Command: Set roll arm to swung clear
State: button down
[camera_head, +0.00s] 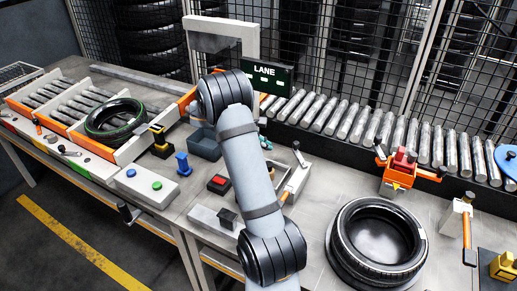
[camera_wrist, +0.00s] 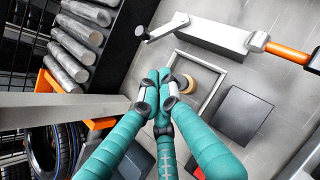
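I cannot tell for certain which part is the roll arm. A light grey bar with an orange grip (camera_wrist: 222,34) and a dark-ended crank lies across the top of the wrist view. In the head view, a pale lever arm (camera_head: 297,178) with a dark knob and an orange end stands right of my forearm; it may be the same part. My gripper (camera_wrist: 160,88) has teal fingers, with the tips drawn together and nothing seen between them. It hangs below and apart from the bar in the wrist picture. In the head view my arm hides most of it; only a bit of teal (camera_head: 264,142) shows.
A green-marked tyre (camera_head: 113,118) lies at left, another tyre (camera_head: 380,240) at front right. A roller conveyor (camera_head: 345,118) runs behind, under a LANE sign (camera_head: 264,73). An orange fixture (camera_head: 397,180) stands at right. A beige disc (camera_wrist: 187,84) sits inside a square frame near my fingertips.

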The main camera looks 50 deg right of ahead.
aim_at(294, 151)
jog(key=x, duration=0.3)
jog(key=d+r+p+x, duration=0.1)
jog(key=x, duration=0.6)
jog(key=shift+s+d+r+p, duration=0.2)
jog(key=shift+d+p, duration=0.05)
jog(key=shift+p, duration=0.15)
jog(key=shift+s+d+f, duration=0.15)
jog(key=shift+d, duration=0.5)
